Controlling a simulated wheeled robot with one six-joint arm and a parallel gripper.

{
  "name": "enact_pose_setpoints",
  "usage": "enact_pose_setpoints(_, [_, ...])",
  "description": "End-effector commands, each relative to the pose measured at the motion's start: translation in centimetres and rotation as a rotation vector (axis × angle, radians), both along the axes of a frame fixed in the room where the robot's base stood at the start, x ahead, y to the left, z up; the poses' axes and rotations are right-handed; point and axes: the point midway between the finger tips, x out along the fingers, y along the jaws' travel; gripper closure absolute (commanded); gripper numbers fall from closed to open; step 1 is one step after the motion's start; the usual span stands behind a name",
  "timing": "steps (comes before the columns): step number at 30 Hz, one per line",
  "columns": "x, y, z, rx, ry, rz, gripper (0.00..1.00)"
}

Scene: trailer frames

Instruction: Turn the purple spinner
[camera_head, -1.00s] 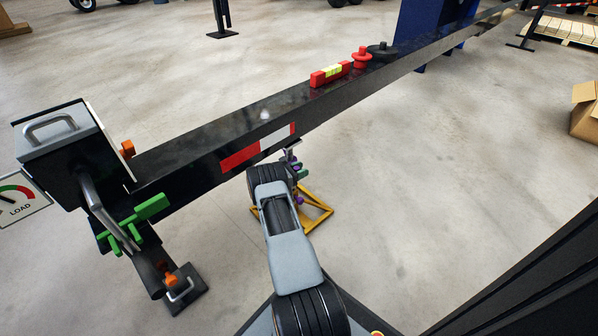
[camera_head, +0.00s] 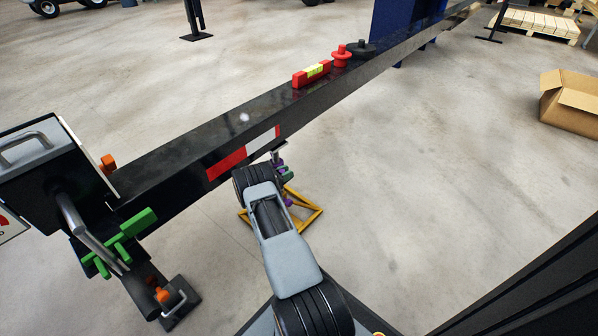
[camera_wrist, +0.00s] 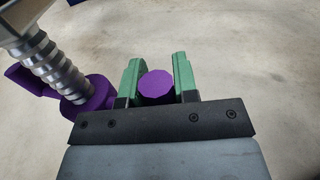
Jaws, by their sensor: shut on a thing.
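The purple spinner (camera_wrist: 90,97) sits around a silver threaded screw (camera_wrist: 58,68) at the left of the wrist view. A round purple knob end (camera_wrist: 157,87) lies between the green fingers of my gripper (camera_wrist: 157,80), which is shut on it. In the head view, small bits of the purple spinner (camera_head: 288,202) show beside my arm, above a yellow stand (camera_head: 312,219) under the black beam. My arm hides most of the stand and the gripper there.
The black beam (camera_head: 180,147) runs diagonally above the stand, carrying a red level (camera_head: 311,74) and a red knob (camera_head: 341,56). A cardboard box (camera_head: 570,105) lies at the right. The floor between is clear.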

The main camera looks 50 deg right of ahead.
Motion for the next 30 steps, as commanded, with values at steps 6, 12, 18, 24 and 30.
enact_pose_setpoints(6, [0.6,2.7,-0.1,-0.001,0.003,0.019,1.0])
enact_pose_setpoints(12, [0.3,2.8,-0.1,0.0,0.005,0.011,1.0])
enact_pose_setpoints(18, [-0.3,2.1,-0.2,0.0,0.006,-0.004,0.72])
enact_pose_setpoints(24, [-0.3,2.0,-0.1,0.0,0.005,-0.005,0.53])
enact_pose_setpoints(30, [-0.1,2.1,-0.1,0.0,0.003,0.0,0.47])
